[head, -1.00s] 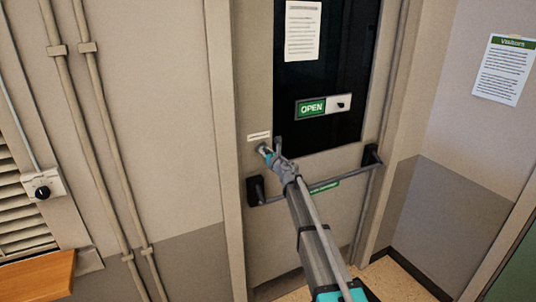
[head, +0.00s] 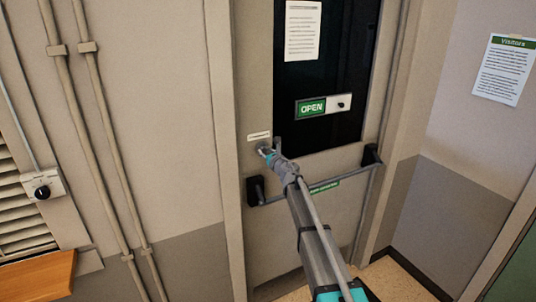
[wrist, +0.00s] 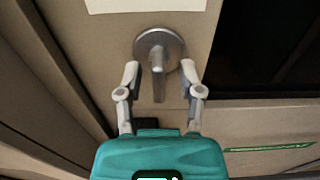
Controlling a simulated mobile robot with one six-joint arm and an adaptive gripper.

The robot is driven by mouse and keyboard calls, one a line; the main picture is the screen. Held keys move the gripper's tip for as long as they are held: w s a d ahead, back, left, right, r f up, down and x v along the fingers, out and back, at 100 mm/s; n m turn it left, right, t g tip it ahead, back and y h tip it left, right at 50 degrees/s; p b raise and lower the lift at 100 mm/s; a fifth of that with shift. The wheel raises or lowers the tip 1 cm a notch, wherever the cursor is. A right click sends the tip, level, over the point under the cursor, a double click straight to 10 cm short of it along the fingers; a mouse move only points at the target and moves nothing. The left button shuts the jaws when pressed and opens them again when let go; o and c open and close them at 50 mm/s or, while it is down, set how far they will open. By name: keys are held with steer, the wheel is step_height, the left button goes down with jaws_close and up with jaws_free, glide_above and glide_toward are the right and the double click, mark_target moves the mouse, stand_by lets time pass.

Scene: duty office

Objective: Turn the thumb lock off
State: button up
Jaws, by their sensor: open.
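The thumb lock (wrist: 159,52) is a round metal plate with a small lever, seen in the wrist view on the door below a white label. Its lever hangs nearly straight down in that view. My gripper (wrist: 160,72) is open, with one fingertip on each side of the lever and a small gap showing on both sides. In the head view my gripper (head: 269,150) is at the lock on the door's left side, and it covers most of the lock (head: 262,149).
A push bar (head: 270,199) with black end brackets crosses the door below the lock. A white label (head: 258,135) sits above it. An OPEN sign (head: 312,107) is on the dark window. The door frame (head: 226,150) stands close on the left.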

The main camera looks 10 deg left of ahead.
steer(key=v, duration=0.8)
steer(key=shift+s+d, duration=0.2)
steer(key=shift+s, duration=0.05)
stand_by(0.4)
steer(key=s+d+f+m+g+h, duration=0.1)
steer(key=s+d+f+m+h, duration=0.15)
steer(key=d+m+h, duration=0.45)
steer(key=s+d+f+m+h, duration=0.2)
steer(key=s+d+m, duration=0.2)
steer(key=d+m, duration=0.6)
steer(key=s+d+f+m+g+h, duration=0.1)
steer(key=s+d+f+m+h, duration=0.1)
steer(key=s+d+m+h, duration=0.45)
steer(key=s+d+f+m+g+y, duration=0.1)
steer(key=s+d+f+m+g, duration=0.3)
steer(key=m, duration=0.3)
steer(key=s+d+f+m+g+y, duration=0.1)
steer(key=s+f+m+g, duration=0.25)
steer(key=s+m, duration=0.3)
steer(key=s+a+f+m+g+y, duration=0.1)
steer(key=s+f+m+g, duration=0.1)
steer(key=s, duration=0.5)
steer(key=s+a+f+m+g+y, duration=0.1)
steer(key=s+f+m+g+y, duration=0.1)
steer(key=s, duration=0.6)
steer(key=shift+a+f+m+g, duration=0.35)
steer(key=shift+m+g, duration=0.4)
steer(key=shift+m, duration=0.35)
